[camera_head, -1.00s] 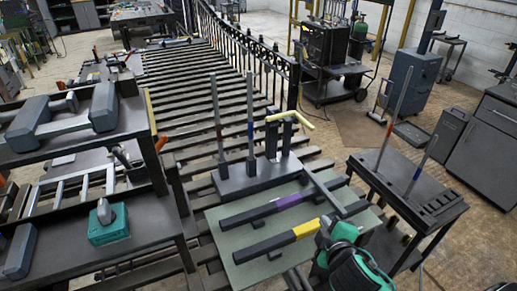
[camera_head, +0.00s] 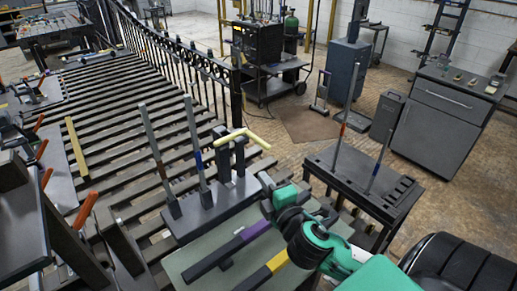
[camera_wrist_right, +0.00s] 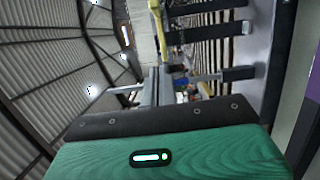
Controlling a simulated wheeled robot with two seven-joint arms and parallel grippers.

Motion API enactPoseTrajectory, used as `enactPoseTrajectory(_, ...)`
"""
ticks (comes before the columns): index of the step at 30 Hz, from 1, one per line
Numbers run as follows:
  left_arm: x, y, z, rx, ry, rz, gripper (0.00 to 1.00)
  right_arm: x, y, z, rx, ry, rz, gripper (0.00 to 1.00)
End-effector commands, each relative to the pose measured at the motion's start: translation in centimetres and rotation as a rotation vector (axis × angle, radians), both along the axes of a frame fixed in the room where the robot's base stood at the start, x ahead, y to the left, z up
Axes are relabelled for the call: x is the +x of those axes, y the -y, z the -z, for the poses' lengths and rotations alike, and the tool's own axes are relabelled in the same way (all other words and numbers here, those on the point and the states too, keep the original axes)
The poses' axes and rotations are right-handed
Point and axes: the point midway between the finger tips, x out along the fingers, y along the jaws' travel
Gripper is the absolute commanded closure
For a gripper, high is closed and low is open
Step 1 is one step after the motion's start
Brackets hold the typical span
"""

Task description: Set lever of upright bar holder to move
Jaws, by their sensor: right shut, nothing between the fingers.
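My right gripper (camera_head: 266,182) is shut and empty, close to the right end of the holder and below the lever. Whether it touches the holder is unclear. In the right wrist view my gripper (camera_wrist_right: 165,88) points away and yellow parts show beyond it. My left gripper is not in view.
A green-grey table (camera_head: 190,262) in front carries a purple-marked bar (camera_head: 228,250) and a yellow-marked bar (camera_head: 250,278). A dark rack table (camera_head: 385,200) with two upright bars stands to the right. Slatted benches (camera_head: 115,140) and an iron fence (camera_head: 185,60) lie behind.

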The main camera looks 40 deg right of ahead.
Motion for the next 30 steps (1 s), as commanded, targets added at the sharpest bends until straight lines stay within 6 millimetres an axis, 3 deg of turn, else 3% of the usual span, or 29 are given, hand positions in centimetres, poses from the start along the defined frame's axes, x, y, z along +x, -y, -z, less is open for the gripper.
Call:
enactPoseTrajectory(8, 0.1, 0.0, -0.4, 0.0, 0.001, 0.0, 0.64, 0.6, 0.1, -0.1, 0.001, 0.0, 0.001, 1.0)
enactPoseTrajectory(14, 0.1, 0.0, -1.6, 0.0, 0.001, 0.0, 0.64, 3.2, 0.6, -0.4, -0.001, 0.002, 0.001, 1.0)
enactPoseTrajectory(26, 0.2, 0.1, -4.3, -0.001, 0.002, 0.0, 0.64, 10.2, 1.8, -0.4, 0.001, 0.0, 0.002, 1.0)
enactPoseTrajectory(30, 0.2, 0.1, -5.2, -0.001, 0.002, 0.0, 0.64, 10.1, 4.1, -0.2, -0.002, -0.003, 0.002, 1.0)
